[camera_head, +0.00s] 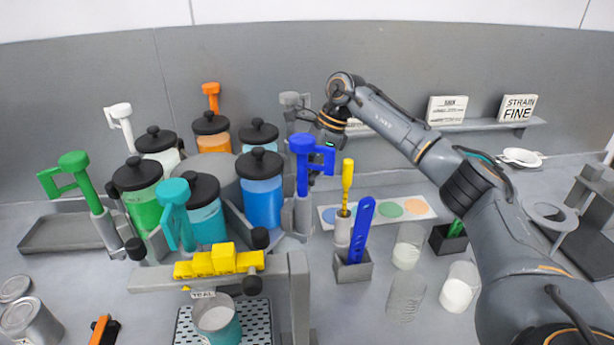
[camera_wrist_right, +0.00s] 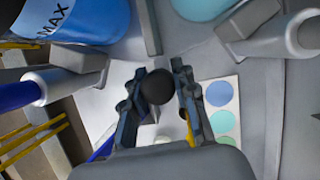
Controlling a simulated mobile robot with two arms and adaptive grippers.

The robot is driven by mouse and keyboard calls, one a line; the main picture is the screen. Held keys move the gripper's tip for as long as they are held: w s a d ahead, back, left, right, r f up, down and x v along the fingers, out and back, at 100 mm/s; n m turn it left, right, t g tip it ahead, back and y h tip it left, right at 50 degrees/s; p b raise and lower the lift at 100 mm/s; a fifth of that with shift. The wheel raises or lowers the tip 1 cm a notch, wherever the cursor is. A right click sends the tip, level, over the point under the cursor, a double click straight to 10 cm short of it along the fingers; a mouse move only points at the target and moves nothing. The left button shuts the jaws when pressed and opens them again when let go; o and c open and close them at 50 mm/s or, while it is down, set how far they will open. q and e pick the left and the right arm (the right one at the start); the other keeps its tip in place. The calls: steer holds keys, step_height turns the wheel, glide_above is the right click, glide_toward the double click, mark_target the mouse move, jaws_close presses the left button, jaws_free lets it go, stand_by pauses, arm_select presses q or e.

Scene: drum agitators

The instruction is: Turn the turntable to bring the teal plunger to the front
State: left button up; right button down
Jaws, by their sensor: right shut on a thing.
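The grey turntable (camera_head: 228,168) carries several black-lidded jars, each beside a plunger. The teal plunger (camera_head: 176,212) stands at the front, slightly left, beside the teal jar (camera_head: 208,222) and behind the yellow block (camera_head: 220,262). The blue plunger (camera_head: 302,170) is at the right, the green plunger (camera_head: 75,180) at the left. My right gripper (camera_head: 318,172) is at the turntable's right side, partly hidden behind the blue plunger. In the right wrist view, its fingers (camera_wrist_right: 158,100) are shut on a black ball knob (camera_wrist_right: 157,86). My left gripper is not in view.
A grey stand (camera_head: 290,275) with a "TEAL" label and a cup (camera_head: 216,320) is in front. A holder with a blue tool (camera_head: 361,232), a yellow-handled brush (camera_head: 346,190) and glasses (camera_head: 408,245) stand right of the turntable. A shelf (camera_head: 470,126) runs behind.

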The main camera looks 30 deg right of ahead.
stand_by(0.4)
steer(key=c, duration=1.1)
jaws_free()
steer(key=shift+w, duration=0.1)
steer(key=shift+o, duration=0.2)
steer(key=v, duration=1.2)
steer(key=shift+a+r, duration=0.1)
